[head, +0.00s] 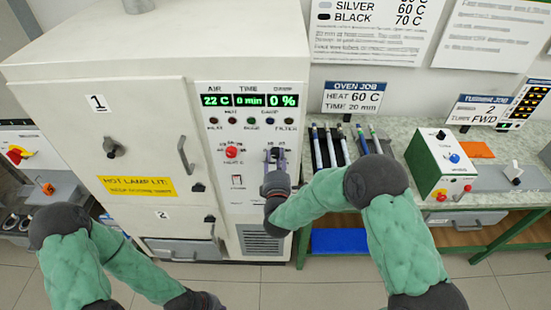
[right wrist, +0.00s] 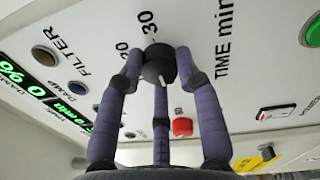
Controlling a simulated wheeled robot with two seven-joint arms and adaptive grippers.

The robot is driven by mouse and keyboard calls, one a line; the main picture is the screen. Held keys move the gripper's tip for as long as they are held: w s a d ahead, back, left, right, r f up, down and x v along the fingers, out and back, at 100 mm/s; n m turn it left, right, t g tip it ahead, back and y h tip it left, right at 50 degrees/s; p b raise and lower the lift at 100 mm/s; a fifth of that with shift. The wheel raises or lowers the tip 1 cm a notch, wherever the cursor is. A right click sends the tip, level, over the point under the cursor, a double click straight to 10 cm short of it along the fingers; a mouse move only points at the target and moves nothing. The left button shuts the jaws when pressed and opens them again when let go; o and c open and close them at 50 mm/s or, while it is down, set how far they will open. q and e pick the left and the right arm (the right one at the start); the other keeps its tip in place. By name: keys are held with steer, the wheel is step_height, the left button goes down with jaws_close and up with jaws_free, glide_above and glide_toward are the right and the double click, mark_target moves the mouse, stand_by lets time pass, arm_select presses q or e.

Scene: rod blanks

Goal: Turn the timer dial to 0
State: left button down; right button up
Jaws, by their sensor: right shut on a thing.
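The timer dial (right wrist: 157,62) is a black round knob on the oven's white panel, marked "TIME min" beside it, with the numbers 20 and 30 visible. My right gripper (right wrist: 160,75) is shut on the dial, its purple fingers around the knob. A pale pointer mark shows on the knob's near side; the number it faces is hidden. In the head view my right gripper (head: 275,153) is at the panel and covers the dial. The time display (head: 249,100) reads 0 min. My left gripper is out of view; only its arm shows at lower left.
A red knob (head: 231,152) and a switch (head: 237,181) sit left of my right gripper on the oven panel. The oven door (head: 110,130) is closed. The bench on the right holds a rack of rods (head: 331,145) and a green-sided control box (head: 440,160).

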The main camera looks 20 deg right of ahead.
steer(key=o, duration=1.2)
steer(key=shift+s+d+f, duration=0.1)
steer(key=shift+d+f, duration=0.15)
steer(key=shift+c, duration=0.2)
steer(key=shift+d+r, duration=0.1)
steer(key=shift+r, duration=0.1)
steer(key=shift+s+a, duration=0.15)
steer(key=shift+a, duration=0.1)
steer(key=v, duration=1.1)
steer(key=shift+s, duration=0.3)
